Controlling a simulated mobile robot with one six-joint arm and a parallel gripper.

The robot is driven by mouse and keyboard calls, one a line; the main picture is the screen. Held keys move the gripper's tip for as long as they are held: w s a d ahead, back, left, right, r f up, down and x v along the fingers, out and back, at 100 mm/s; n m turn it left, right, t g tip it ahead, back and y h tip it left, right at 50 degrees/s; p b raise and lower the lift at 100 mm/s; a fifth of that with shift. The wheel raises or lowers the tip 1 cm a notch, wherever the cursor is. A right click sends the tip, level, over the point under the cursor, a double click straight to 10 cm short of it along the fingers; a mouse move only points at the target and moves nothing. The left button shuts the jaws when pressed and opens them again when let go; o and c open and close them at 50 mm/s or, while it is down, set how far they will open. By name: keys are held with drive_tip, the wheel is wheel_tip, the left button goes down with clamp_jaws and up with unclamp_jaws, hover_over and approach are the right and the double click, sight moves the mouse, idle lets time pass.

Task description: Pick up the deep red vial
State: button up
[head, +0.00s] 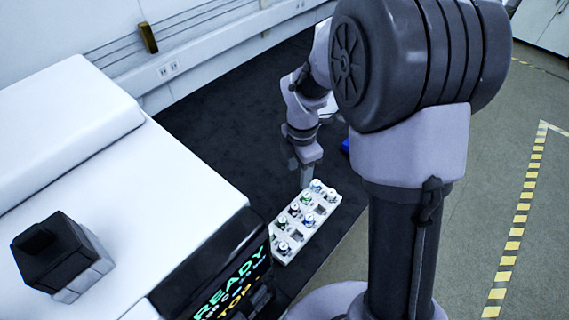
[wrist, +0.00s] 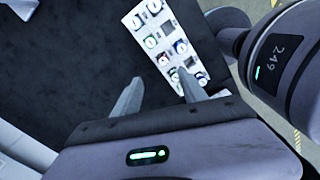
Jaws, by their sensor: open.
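A white rack (head: 298,244) with several small capped vials stands on the dark bench. It also shows in the wrist view (wrist: 181,31). The vials have pale caps and small patches of green, blue and darker colours. They are too small and blurred to tell surely which one is deep red. My gripper (head: 305,182) points down at the far end of the rack in the head view. In the wrist view my gripper (wrist: 158,92) is open, with nothing seen between its fingers. The right finger overlaps the near end of the rack, and may hide vials there.
A white instrument (head: 150,190) with a lit display fills the left of the head view, close to the rack. A black and grey box (head: 62,258) sits on it. The dark bench left of my gripper is clear.

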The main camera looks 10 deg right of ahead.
drive_tip(key=b, duration=0.5)
hover_over(294, 206)
drive_tip(key=f, duration=1.1)
drive_tip(key=shift+s+d, duration=0.25)
drive_tip(key=shift+d, duration=0.15)
drive_tip(key=f+b, duration=0.2)
drive_tip(key=f, duration=0.1)
drive_tip(key=f+b, duration=0.1)
drive_tip(key=f, duration=0.1)
drive_tip(key=shift+w+a+f, duration=0.2)
drive_tip(key=shift+a+f, duration=0.05)
drive_tip(key=shift+a, duration=0.15)
drive_tip(key=shift+r, duration=0.2)
drive_tip(key=shift+c, duration=0.4)
clamp_jaws()
